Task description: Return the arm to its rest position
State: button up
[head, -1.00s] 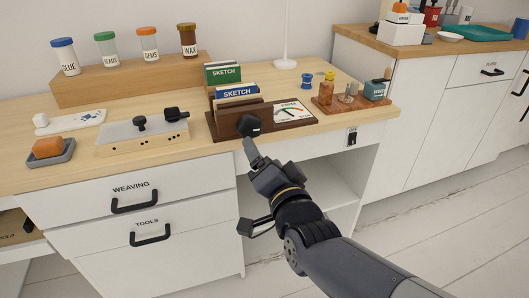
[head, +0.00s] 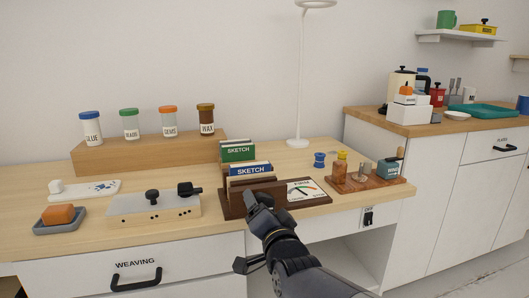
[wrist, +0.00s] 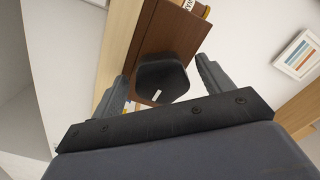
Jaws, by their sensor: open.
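My gripper (head: 262,200) is at the front of the dark wooden sketch holder (head: 232,210) on the desk. In the wrist view its two fingers (wrist: 163,88) stand apart, one on each side of a black knob (wrist: 160,74) with a small white mark. A gap shows between the knob and the right finger; I cannot tell whether the left finger touches it. In the head view the gripper's dark tip and the knob blend together. My arm reaches in from the lower right.
A lamp (head: 299,80) stands behind. Open floor lies at the lower right.

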jog(key=shift+s, duration=0.1)
dwell(0.3)
jog(key=p+v, duration=0.3)
jog(key=v, duration=0.8)
jog(key=b+x, duration=0.2)
jog(key=x, duration=0.9)
jog(key=shift+r, duration=0.2)
jog(key=s+d+n+p, duration=0.3)
jog(key=s+n+p, duration=0.6)
jog(key=s, duration=0.1)
jog(key=shift+f+n+p, duration=0.2)
jog(key=shift+n+p, duration=0.2)
jog(key=shift+d, duration=0.1)
